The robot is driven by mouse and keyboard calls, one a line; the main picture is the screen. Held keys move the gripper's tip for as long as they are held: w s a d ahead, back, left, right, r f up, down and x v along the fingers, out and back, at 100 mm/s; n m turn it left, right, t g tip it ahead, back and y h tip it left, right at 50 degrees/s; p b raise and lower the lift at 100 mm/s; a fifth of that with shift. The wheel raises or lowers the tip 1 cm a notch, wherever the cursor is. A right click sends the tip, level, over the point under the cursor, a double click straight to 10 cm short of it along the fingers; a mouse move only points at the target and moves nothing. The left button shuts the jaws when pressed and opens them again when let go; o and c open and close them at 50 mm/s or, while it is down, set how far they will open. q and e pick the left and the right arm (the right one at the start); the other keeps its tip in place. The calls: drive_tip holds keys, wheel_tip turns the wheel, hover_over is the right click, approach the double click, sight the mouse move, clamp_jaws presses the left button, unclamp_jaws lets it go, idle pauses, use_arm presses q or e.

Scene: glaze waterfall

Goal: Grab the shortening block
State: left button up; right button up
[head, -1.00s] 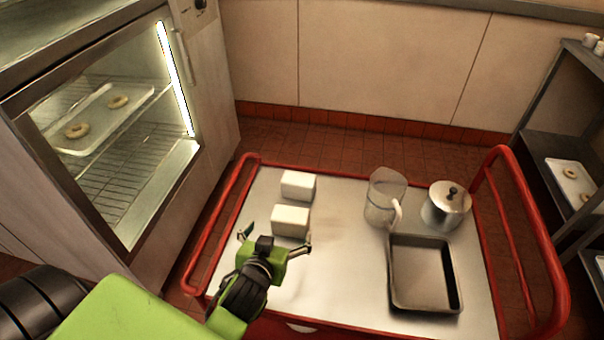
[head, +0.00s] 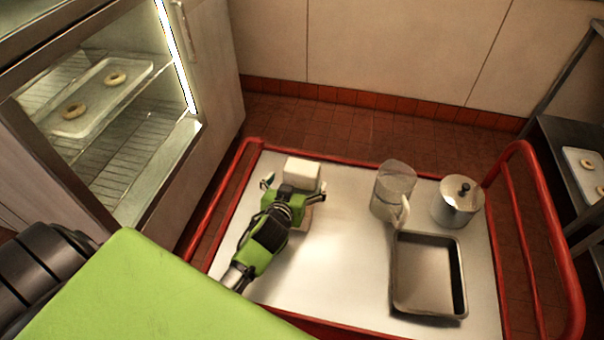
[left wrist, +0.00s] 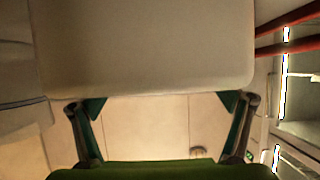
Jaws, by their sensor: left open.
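Two pale blocks stand on the metal top of a red cart. The far block (head: 302,172) shows mostly clear. The near block (head: 308,214) is largely hidden behind my left gripper (head: 295,190). I cannot tell by looks which one is shortening. My left gripper is open, its fingers spread over the near block and just short of the far block in the head view. In the left wrist view a pale block (left wrist: 150,45) fills the top of the picture, close to the open fingers (left wrist: 163,108). Contact cannot be told. My right gripper is not in view.
On the cart (head: 340,260) stand a clear pitcher (head: 393,190), a lidded metal pot (head: 457,204) and a dark baking pan (head: 428,275), all to the right. A glass-fronted cabinet (head: 185,165) stands left. The cart's middle is clear. A shelf (head: 565,140) stands right.

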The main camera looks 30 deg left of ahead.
use_arm(q)
drive_tip(key=x, duration=0.4)
drive_tip(key=shift+w+a+r, duration=0.1)
drive_tip(key=shift+w, duration=0.4)
drive_tip(key=c, duration=1.5)
drive_tip(key=shift+r, duration=0.1)
drive_tip(key=shift+c, duration=0.4)
